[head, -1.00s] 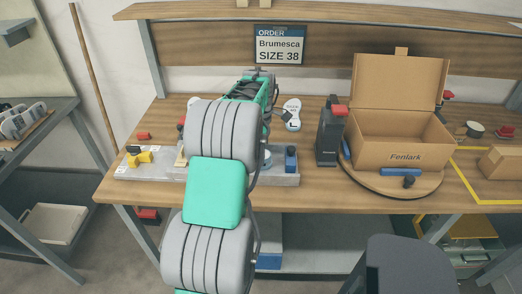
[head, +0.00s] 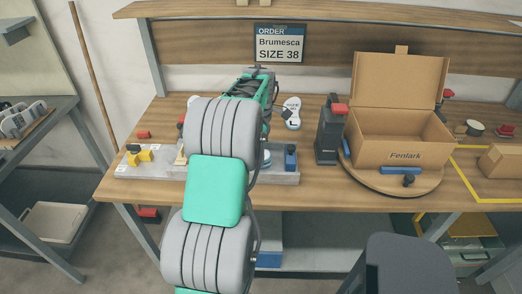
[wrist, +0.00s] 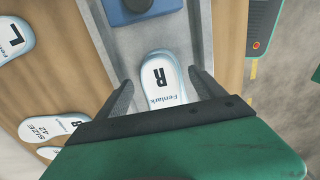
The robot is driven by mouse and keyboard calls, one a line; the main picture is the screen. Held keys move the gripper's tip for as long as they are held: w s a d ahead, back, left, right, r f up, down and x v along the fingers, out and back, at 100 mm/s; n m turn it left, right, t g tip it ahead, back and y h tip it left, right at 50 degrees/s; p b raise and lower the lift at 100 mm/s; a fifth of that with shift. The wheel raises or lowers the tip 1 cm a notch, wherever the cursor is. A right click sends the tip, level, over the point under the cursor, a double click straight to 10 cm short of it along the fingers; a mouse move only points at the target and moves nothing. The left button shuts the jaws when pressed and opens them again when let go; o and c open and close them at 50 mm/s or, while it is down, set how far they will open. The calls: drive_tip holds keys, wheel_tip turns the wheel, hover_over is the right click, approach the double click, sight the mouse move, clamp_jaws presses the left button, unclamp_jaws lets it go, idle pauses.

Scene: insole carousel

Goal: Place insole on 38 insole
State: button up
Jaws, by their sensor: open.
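In the wrist view, a white insole (wrist: 161,71) marked "R" and "Fenlark" lies in a grey metal tray (wrist: 201,30). My gripper (wrist: 163,86) is open, with one dark finger on each side of this insole. The insole's near end is hidden behind my gripper. An insole marked "L" (wrist: 12,38) and one marked with a size, perhaps 32 (wrist: 42,129), lie on the wood to the left.
A blue block (wrist: 140,8) sits in the tray beyond the insole. In the head view, an order sign (head: 279,43) reads "Brumesca SIZE 38". An open Fenlark box (head: 400,151) stands on a round board, with a dark upright device (head: 328,138) beside it.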

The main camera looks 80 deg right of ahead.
wheel_tip(320, 180, up, 12)
drive_tip(key=w+a+r, duration=0.1)
drive_tip(key=w+a, duration=0.4)
drive_tip(key=w, duration=0.3)
drive_tip(key=w+a+r, duration=0.1)
drive_tip(key=w+a, duration=0.4)
drive_tip(key=w, duration=0.3)
drive_tip(key=w+a+f+t+h, duration=0.1)
drive_tip(key=w+a, duration=0.4)
drive_tip(key=a, duration=0.4)
drive_tip(key=w+a, duration=0.5)
drive_tip(key=a, duration=0.4)
drive_tip(key=s+a+f, duration=0.1)
drive_tip(key=a+f, duration=0.1)
drive_tip(key=a, duration=0.6)
drive_tip(key=s+a+f+m+t, duration=0.1)
drive_tip(key=a+f, duration=0.2)
drive_tip(key=a, duration=0.6)
drive_tip(key=s+a+f+m+t+y, duration=0.1)
drive_tip(key=s+a+f, duration=0.1)
drive_tip(key=a, duration=0.7)
drive_tip(key=shift+a+f+b, duration=0.15)
drive_tip(key=shift+f+b, duration=0.25)
